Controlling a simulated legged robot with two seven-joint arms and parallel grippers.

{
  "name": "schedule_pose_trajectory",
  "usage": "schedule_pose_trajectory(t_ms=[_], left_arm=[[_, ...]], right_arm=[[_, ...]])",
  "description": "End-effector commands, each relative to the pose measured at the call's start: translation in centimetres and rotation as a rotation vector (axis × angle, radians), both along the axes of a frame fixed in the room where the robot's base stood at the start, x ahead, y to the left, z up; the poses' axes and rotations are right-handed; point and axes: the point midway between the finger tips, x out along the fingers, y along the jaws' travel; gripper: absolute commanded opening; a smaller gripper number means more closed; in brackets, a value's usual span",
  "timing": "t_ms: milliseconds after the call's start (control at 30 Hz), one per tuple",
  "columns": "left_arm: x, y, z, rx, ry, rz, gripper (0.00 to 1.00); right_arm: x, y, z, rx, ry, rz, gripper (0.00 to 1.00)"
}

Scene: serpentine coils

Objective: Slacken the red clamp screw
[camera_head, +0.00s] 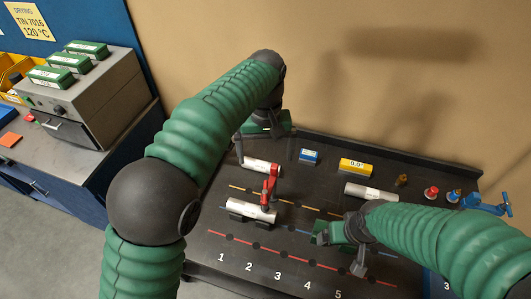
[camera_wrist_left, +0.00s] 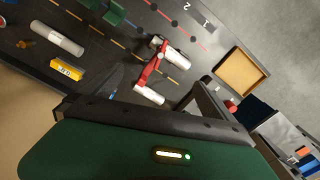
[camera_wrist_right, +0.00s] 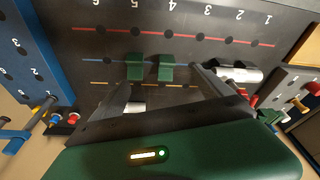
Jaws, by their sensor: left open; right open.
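In the head view my left gripper (camera_head: 266,143) is open and empty, behind the clamp and above the bench. My right gripper (camera_head: 343,246) is open over the right part of the bench. In the right wrist view, two green blocks (camera_wrist_right: 150,67) stand between and beyond its fingers.
A second white cylinder (camera_head: 262,166) lies behind the clamp, a third (camera_head: 370,192) to the right. Red and blue fittings (camera_head: 431,193) stand far right. A grey oven (camera_head: 82,95) is left.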

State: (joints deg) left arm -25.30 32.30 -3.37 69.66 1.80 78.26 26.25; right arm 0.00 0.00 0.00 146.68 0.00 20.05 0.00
Motion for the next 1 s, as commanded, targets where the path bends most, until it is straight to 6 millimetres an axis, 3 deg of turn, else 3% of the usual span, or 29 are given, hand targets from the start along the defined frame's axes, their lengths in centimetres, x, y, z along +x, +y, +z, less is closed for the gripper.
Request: schedule_pose_trajectory(t_ms=[133, 267, 367, 467, 600, 700, 833, 1000], left_arm=[[0.0, 0.0, 0.0, 0.0, -0.001, 0.0, 1.0], [-0.1, 1.0, -0.6, -0.004, -0.006, 0.003, 1.0], [-0.8, 4.1, -2.5, -0.013, -0.03, 0.002, 1.0], [-2.9, 8.9, -5.7, -0.025, -0.076, -0.006, 1.0], [-8.5, 15.1, -10.4, -0.022, -0.151, -0.029, 1.0], [-12.9, 17.9, -13.0, -0.01, -0.195, -0.049, 1.0], [-16.6, 19.6, -14.9, 0.003, -0.229, -0.068, 1.0], [-17.5, 19.9, -15.2, 0.008, -0.239, -0.075, 1.0]], right_arm=[[0.0, 0.0, 0.0, 0.0, 0.0, 0.0, 0.89], [0.4, 0.0, 0.0, 0.008, 0.013, -0.008, 0.72], [1.8, 0.2, -0.4, 0.049, 0.065, -0.032, 0.59], [4.2, 1.3, -0.5, 0.15, 0.141, -0.054, 0.46], [8.3, 3.8, 0.5, 0.383, 0.212, -0.052, 0.28], [10.9, 5.1, 2.3, 0.551, 0.217, -0.029, 0.14], [13.1, 5.7, 4.5, 0.691, 0.199, 0.001, 0.0], [13.7, 6.4, 4.8, 0.73, 0.194, 0.013, 0.0]])
